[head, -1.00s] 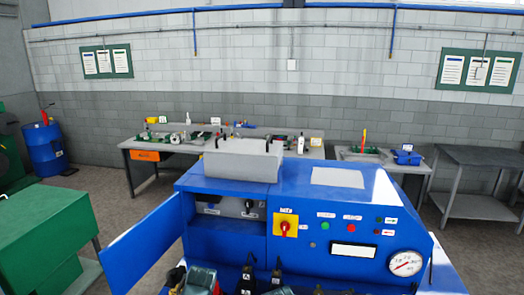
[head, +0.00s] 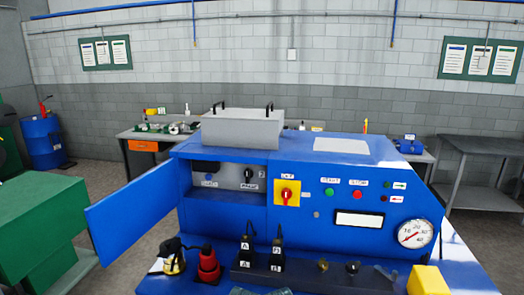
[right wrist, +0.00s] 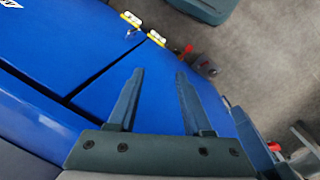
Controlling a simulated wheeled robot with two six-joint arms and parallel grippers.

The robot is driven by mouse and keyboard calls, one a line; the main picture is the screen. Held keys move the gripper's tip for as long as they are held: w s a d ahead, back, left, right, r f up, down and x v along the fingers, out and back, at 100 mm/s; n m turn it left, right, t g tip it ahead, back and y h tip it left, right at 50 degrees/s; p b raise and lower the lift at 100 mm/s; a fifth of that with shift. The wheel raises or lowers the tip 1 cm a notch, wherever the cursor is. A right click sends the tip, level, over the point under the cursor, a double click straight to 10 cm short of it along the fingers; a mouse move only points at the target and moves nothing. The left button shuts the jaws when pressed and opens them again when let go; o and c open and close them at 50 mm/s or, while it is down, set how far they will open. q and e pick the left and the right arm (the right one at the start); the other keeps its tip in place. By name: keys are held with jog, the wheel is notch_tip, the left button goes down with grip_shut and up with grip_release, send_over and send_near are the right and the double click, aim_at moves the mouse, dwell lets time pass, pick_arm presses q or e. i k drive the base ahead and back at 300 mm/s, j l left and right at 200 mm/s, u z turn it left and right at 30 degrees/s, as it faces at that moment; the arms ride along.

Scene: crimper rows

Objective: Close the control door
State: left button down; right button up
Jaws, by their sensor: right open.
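The blue control door (head: 140,222) stands swung open to the left of the blue machine (head: 310,150) in the head view. It is hinged at the left edge of an open compartment, where a grey panel (head: 225,176) with a dark knob shows. My right gripper (right wrist: 160,73) is open and empty in the right wrist view, its two fingers apart over a blue surface (right wrist: 90,65) with a dark seam. I cannot tell from that view whether it touches the surface. My left gripper does not clearly show.
A grey lidded box (head: 242,128) sits on the machine top. A yellow-backed rotary switch (head: 287,193), buttons and a gauge (head: 415,233) are on the front. Red and black plugs (head: 208,262) and a yellow block (head: 428,280) stand on the ledge. A green cabinet (head: 38,220) is at left.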

aim_at(118, 221)
jog(key=j+z, duration=0.1)
jog(key=j, duration=0.35)
jog(key=j+z, duration=0.1)
jog(key=j, duration=0.35)
jog(key=k+j+z, duration=0.15)
jog(key=j, duration=0.3)
jog(key=j+z, duration=0.1)
jog(key=j, duration=0.35)
jog(key=k+j+z, duration=0.1)
jog(key=j, duration=0.35)
jog(key=k+j+z, duration=0.1)
jog(key=j, duration=0.35)
jog(key=k+j+z, duration=0.1)
jog(key=j, duration=0.3)
jog(key=k+j+z, duration=0.1)
jog(key=j, duration=0.3)
jog(key=k, duration=0.05)
